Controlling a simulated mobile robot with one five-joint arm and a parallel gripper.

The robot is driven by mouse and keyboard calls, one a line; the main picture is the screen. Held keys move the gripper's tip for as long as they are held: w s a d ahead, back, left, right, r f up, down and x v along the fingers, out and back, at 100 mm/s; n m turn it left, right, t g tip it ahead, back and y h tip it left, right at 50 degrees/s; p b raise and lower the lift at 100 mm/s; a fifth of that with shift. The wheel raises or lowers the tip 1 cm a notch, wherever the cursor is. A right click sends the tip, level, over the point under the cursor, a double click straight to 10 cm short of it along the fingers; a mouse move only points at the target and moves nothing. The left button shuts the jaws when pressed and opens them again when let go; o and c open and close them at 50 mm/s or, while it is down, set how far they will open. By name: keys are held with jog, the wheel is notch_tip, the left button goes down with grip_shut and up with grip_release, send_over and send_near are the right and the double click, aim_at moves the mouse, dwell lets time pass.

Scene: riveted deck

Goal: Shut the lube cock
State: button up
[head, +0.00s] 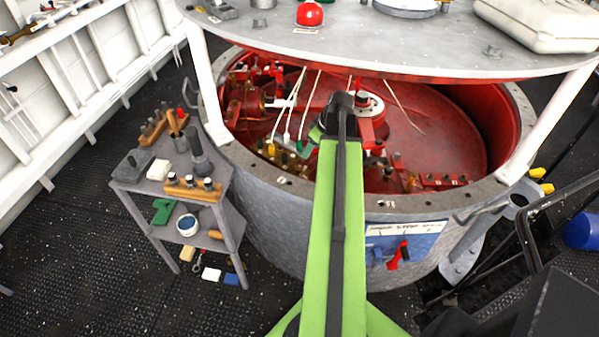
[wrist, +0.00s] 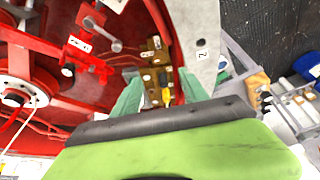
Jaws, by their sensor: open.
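My gripper (head: 311,141) reaches over the rim into the red-lined round tub (head: 470,130). In the wrist view, my gripper (wrist: 160,93) is open, its green fingers on either side of a brass block (wrist: 154,54) and a small yellow handle (wrist: 167,97). The handle shows between the fingers; I cannot tell whether they touch it. In the head view, yellow-handled brass fittings (head: 284,158) lie beside the gripper, inside the near wall. The tags are too small to read, so I cannot tell which fitting is the lube cock.
A grey round top (head: 400,45) stands above the tub on white posts. A side table (head: 150,185) with tools and blocks is at left. Red pipework (wrist: 100,65) and thin white rods (head: 289,103) crowd the tub. A panel with a red lever (head: 399,256) is on the outer wall.

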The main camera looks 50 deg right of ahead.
aim_at(299, 167)
jog(key=b+x, duration=1.1)
jog(key=x, duration=0.2)
jog(key=shift+a+f, duration=0.1)
jog(key=shift+f, duration=0.25)
jog(key=shift+r, duration=0.1)
